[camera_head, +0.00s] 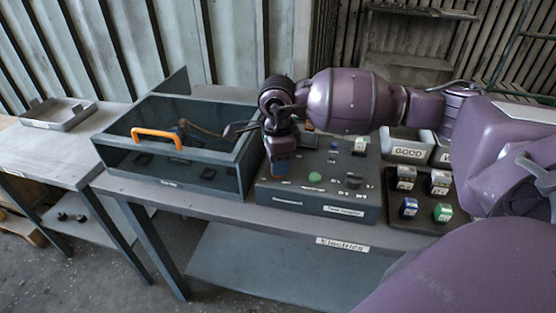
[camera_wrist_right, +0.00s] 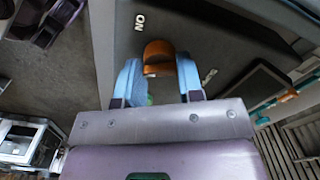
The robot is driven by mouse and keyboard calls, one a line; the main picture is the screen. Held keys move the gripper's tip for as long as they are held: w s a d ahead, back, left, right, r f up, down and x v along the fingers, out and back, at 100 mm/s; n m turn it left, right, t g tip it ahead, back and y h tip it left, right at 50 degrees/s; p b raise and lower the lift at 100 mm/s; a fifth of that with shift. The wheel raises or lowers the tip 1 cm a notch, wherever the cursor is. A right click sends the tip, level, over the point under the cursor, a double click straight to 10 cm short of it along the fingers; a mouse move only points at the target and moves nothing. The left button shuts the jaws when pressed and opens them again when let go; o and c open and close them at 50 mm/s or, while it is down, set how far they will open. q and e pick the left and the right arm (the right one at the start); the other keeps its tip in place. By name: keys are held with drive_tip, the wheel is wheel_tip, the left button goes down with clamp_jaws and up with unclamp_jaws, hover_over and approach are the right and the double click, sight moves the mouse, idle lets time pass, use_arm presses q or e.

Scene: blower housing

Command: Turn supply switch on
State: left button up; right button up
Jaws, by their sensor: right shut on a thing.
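The supply switch has an orange knob (camera_wrist_right: 158,50), seen in the right wrist view between the two blue fingers of my right gripper (camera_wrist_right: 158,74). The fingers are shut on it from both sides. An upside-down ON label (camera_wrist_right: 139,22) lies beside the knob on the dark panel. In the head view my right gripper (camera_head: 280,168) points down at the left part of the grey control box (camera_head: 312,203) and mostly hides the switch there. My left gripper is not in view.
A green button (camera_head: 315,178) is on the box. A dark tray (camera_head: 423,219) with several small blocks and a bin labelled GOOD (camera_head: 407,153) are to the right.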

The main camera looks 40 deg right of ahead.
drive_tip(key=m, duration=0.3)
drive_tip(key=shift+r+m, duration=0.1)
drive_tip(key=shift+m, duration=0.3)
drive_tip(key=m+p, duration=0.1)
drive_tip(key=m, duration=0.1)
drive_tip(key=shift+m, duration=1.3)
drive_tip(key=m+p, duration=0.1)
drive_tip(key=m, duration=0.3)
drive_tip(key=shift+m+p, duration=0.3)
drive_tip(key=shift+p, duration=0.05)
drive_tip(key=shift+m, duration=0.9)
drive_tip(key=o, duration=0.9)
